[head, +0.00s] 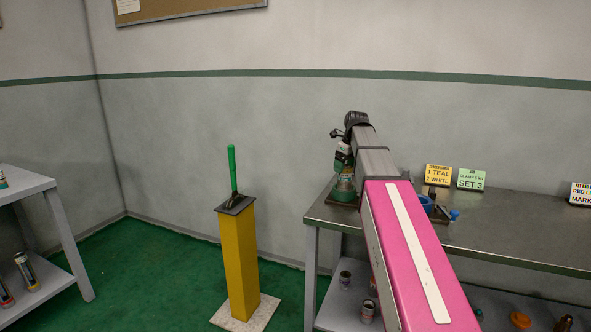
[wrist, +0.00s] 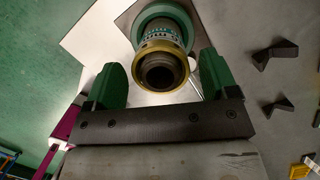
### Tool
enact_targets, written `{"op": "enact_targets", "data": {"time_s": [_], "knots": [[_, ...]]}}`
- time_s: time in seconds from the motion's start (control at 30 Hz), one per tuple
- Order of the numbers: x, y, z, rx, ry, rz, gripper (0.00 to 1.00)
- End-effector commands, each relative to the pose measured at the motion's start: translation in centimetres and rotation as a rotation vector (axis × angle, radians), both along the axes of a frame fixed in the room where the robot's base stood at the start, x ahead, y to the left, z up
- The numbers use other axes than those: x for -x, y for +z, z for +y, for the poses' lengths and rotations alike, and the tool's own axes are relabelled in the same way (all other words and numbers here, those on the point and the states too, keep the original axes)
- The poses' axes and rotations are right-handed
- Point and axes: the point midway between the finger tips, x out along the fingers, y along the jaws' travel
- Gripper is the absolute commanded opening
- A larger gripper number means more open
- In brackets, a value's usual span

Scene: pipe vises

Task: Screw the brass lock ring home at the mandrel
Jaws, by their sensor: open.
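The brass lock ring (wrist: 143,60) shows in the wrist view as a gold band around the near end of the mandrel (wrist: 159,76), whose dark hollow end faces my camera. Behind the ring are a marked grey collar and a teal base (wrist: 178,18). My gripper (wrist: 160,80) is open, with one green finger on each side of the ring and visible gaps between fingers and ring. Whether the ring is fully seated cannot be told. In the head view my arm reaches over the bench's left end, above a green-based fixture (head: 343,188); the ring is not distinguishable there.
The grey metal bench (head: 500,235) carries a blue vise-like tool (head: 428,205) and standing cards, including a yellow one (head: 438,176) and a green one (head: 471,179). A yellow pedestal (head: 240,258) with a green upright handle stands left of the bench. Green floor lies open between pedestal and left shelf.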

Motion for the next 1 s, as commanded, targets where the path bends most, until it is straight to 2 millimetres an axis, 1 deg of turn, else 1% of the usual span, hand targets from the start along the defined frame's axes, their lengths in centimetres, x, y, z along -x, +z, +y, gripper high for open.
{"op": "enact_targets", "data": {"time_s": [0.4, 0.5, 0.67, 0.77, 1.0], "knots": [[-0.13, 0.01, 0.0, 0.0, 0.487, 0.0, 0.8], [-0.09, 0.01, 0.02, -0.001, 0.574, 0.0, 0.8], [-0.05, 0.0, 0.02, 0.0, 0.634, 0.0, 0.8], [-0.09, 0.01, 0.02, 0.0, 0.698, 0.001, 0.8], [-0.14, 0.0, 0.03, -0.001, 0.98, 0.0, 0.8]]}}
